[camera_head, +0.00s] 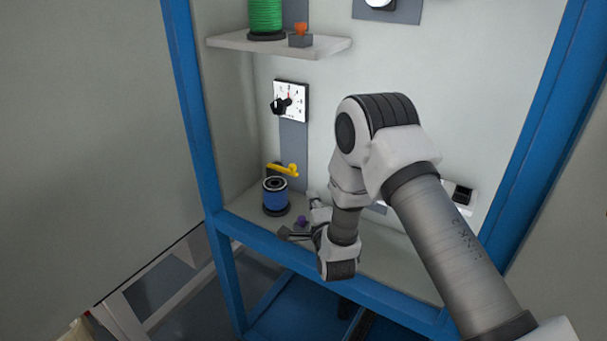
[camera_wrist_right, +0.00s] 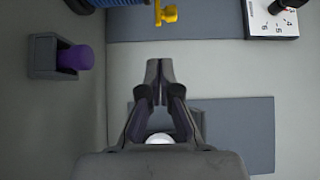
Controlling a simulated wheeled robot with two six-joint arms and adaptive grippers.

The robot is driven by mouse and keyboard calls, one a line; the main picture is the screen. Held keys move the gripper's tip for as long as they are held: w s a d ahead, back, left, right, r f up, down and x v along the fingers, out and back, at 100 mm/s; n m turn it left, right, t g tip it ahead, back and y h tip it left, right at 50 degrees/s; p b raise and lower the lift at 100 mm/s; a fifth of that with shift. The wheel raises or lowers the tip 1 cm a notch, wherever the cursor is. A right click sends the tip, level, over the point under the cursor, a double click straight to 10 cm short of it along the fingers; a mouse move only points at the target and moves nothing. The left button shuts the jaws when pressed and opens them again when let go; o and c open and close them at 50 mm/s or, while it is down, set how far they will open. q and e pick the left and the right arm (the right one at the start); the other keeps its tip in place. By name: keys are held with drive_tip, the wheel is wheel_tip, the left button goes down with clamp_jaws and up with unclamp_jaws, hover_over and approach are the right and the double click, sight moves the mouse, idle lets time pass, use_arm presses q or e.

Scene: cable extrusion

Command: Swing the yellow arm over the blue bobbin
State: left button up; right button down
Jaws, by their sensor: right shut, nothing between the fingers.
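The blue bobbin (camera_head: 275,197) stands upright on a dark base on the lower shelf, near the blue frame's left post. The yellow arm (camera_head: 284,170) shows just behind and above it, reaching to the right with a knob at its right end. In the wrist view the knob end of the yellow arm (camera_wrist_right: 166,14) is at the top, and a sliver of the blue bobbin (camera_wrist_right: 112,2) is at the top edge. My right gripper (camera_head: 285,234) is low, in front and right of the bobbin, touching neither. In the wrist view its fingers (camera_wrist_right: 158,68) are shut and empty. My left gripper is out of view.
A purple button in a grey box (camera_wrist_right: 74,58) is left of my right gripper in the wrist view. A dial (camera_head: 291,101) is on the back wall. Above, a shelf (camera_head: 330,46) holds a green spool (camera_head: 265,16) and an orange switch (camera_head: 300,30). Blue frame bars (camera_head: 290,257) edge the cabinet.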

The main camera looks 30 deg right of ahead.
drive_tip(key=p+x, duration=0.1)
drive_tip(key=x, duration=0.9)
drive_tip(key=shift+w+d+f+p, duration=0.1)
drive_tip(key=shift+w+f+p, duration=0.1)
drive_tip(key=shift+p, duration=0.1)
drive_tip(key=a+b, duration=0.1)
drive_tip(key=s+a+b, duration=0.1)
drive_tip(key=a+b, duration=0.1)
drive_tip(key=shift+s+a+f, duration=0.15)
drive_tip(key=shift+s+f, duration=0.05)
drive_tip(key=shift+s, duration=0.05)
drive_tip(key=shift+s+a+r, duration=0.1)
drive_tip(key=shift+a+r, duration=0.05)
drive_tip(key=shift+a, duration=0.15)
drive_tip(key=shift+r, duration=0.1)
drive_tip(key=shift+d, duration=0.1)
